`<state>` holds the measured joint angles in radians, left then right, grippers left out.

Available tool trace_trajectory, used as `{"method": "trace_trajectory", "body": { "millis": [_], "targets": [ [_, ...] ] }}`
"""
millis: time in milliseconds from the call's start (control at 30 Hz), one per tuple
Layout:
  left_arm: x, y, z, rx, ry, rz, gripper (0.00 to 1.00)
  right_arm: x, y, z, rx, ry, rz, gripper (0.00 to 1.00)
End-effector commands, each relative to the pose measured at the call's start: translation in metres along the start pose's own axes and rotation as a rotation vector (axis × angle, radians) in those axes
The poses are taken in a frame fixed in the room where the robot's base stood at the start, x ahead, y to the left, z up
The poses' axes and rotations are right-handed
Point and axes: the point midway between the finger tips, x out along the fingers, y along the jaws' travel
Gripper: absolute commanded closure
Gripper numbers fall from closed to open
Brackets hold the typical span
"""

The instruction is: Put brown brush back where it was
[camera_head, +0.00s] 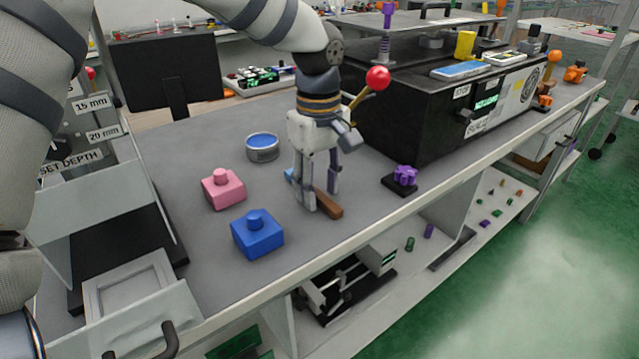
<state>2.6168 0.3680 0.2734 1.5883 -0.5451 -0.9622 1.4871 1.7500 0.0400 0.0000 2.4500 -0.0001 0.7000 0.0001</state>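The brown brush (329,206) lies on the grey bench top. Its brown end points toward the bench's front edge, and a light-blue part (289,175) shows behind on the left. My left gripper (320,199) points straight down over it, one finger on each side, tips close to the bench. The near finger hides the brush's middle. The fingers stand apart, but I cannot tell whether they press on the brush. My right gripper is not in view.
A pink block (223,190), a blue block (257,234) and a blue-topped round tin (262,147) stand left of the gripper. A purple knob (404,175) stands right. A black box (420,110) and red-ball lever (378,79) are behind.

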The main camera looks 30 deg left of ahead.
Motion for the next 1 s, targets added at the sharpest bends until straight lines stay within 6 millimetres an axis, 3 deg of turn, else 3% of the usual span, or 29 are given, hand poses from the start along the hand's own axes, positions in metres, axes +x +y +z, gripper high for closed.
{"method": "trace_trajectory", "body": {
  "millis": [167,400,600,733,1000],
  "targets": [
    [-0.007,0.000,0.000,0.000,0.001,0.001,0.64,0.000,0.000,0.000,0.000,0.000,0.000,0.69],
    [-0.071,0.001,0.000,0.000,0.005,0.007,0.64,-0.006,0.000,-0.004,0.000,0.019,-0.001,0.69],
    [-0.111,0.001,-0.001,-0.002,0.002,0.000,0.64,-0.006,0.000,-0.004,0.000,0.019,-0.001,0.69],
    [-0.121,0.001,0.000,0.000,-0.001,-0.001,0.64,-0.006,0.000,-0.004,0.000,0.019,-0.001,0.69],
    [-0.122,0.000,0.000,0.000,-0.002,-0.003,0.64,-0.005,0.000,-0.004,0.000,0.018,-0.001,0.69]
  ]
}}
